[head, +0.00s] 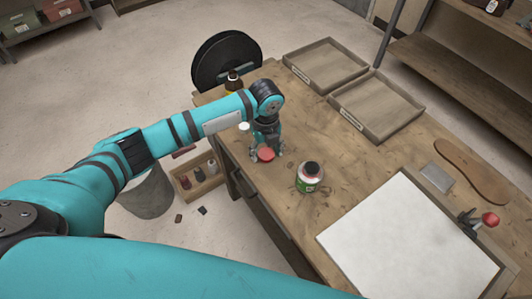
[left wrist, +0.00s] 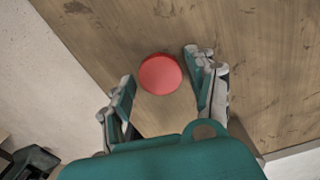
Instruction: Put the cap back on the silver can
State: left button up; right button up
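A round red cap (head: 266,154) lies on the wooden workbench near its left edge. In the left wrist view the cap (left wrist: 160,74) sits between and slightly beyond my fingertips. My left gripper (head: 266,151) points down over it; its fingers (left wrist: 161,68) are open, one on each side, with small gaps to the cap. A small can (head: 309,184) with a white, green and red label and a dark top stands upright on the bench, right of the gripper. I cannot tell whether its dark top is an opening. My right gripper is out of view.
Two wooden trays (head: 376,137) lie at the back of the bench (head: 330,220). A white sheet (head: 407,235), a brown sole (head: 472,172) and a red-knobbed tool (head: 489,220) are to the right. A dark bottle (head: 233,84) and a small white object (head: 244,127) stand near my left arm.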

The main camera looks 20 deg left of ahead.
aim_at(266, 153)
pick_arm(q)
jog(key=c, duration=0.4)
jog(key=shift+r, duration=0.55)
notch_tip(266, 153, up, 2)
jog(key=shift+w+r+b, duration=0.1)
jog(key=shift+r+b, duration=0.1)
jog(key=shift+b, duration=0.25)
jog(key=s, duration=0.5)
jog(key=s+a+r+b, duration=0.1)
jog(key=s, duration=0.4)
jog(key=s+a, duration=0.1)
jog(key=s, duration=0.5)
jog(key=shift+r, duration=0.25)
